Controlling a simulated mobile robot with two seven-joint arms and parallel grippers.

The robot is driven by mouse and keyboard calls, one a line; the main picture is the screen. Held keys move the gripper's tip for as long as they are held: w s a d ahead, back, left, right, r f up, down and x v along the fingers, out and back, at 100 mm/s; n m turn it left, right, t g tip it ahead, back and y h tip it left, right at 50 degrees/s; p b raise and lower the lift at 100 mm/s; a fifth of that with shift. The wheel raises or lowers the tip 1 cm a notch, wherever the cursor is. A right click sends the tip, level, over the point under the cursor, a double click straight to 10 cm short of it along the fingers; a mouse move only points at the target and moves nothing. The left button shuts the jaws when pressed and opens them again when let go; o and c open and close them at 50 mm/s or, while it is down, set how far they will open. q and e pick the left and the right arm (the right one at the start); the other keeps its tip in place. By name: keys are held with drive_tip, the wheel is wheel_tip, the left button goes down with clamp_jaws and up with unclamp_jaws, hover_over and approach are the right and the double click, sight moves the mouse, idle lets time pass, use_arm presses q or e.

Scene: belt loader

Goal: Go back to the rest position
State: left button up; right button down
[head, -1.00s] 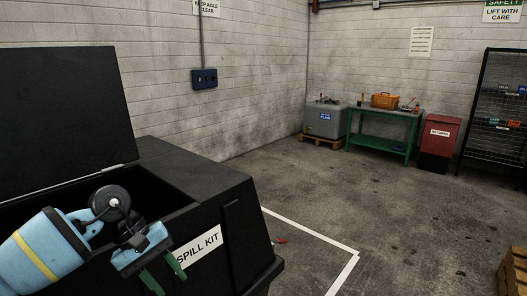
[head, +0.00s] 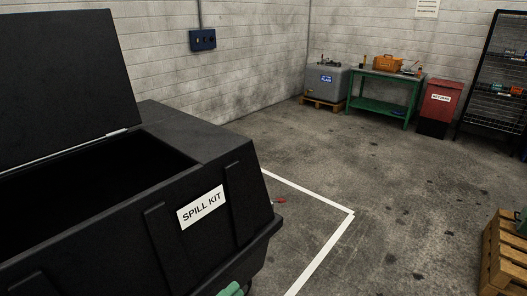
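Only a small light green piece of my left gripper (head: 232,289) shows, at the bottom edge of the head view, in front of the spill kit bin (head: 215,255). Its fingers are cut off by the frame, so I cannot tell if it is open, shut or holding anything. My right gripper is not in view. The black bin fills the left side, with its lid (head: 65,85) raised and a white SPILL KIT label on its front. The inside of the bin is dark.
A white floor line (head: 318,253) runs beside the bin, with a small red item (head: 279,201) on the floor. A wooden pallet stack (head: 504,255) stands at right. A green bench (head: 383,95), red bin (head: 437,108) and rack (head: 493,85) stand at the back. The middle floor is clear.

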use_arm(q)
drive_tip(key=s+a+f+n+g+y, duration=0.1)
drive_tip(key=s+a+f+n+y, duration=0.3)
drive_tip(key=s+f+n, duration=0.3)
drive_tip(key=s+a+f+n+g+y+p, duration=0.1)
drive_tip(key=s+a+f+n+g+y, duration=0.1)
drive_tip(key=s+a+f+n+y, duration=0.2)
drive_tip(key=s+a+f+n+g+y, duration=0.1)
drive_tip(key=s+a+f+n+y, duration=0.4)
drive_tip(key=s+f+n, duration=0.5)
drive_tip(key=s+n, duration=0.4)
drive_tip(key=n, duration=0.2)
drive_tip(key=shift+f+g+y, duration=0.25)
drive_tip(key=shift+g+y, duration=0.05)
drive_tip(key=shift+g, duration=0.1)
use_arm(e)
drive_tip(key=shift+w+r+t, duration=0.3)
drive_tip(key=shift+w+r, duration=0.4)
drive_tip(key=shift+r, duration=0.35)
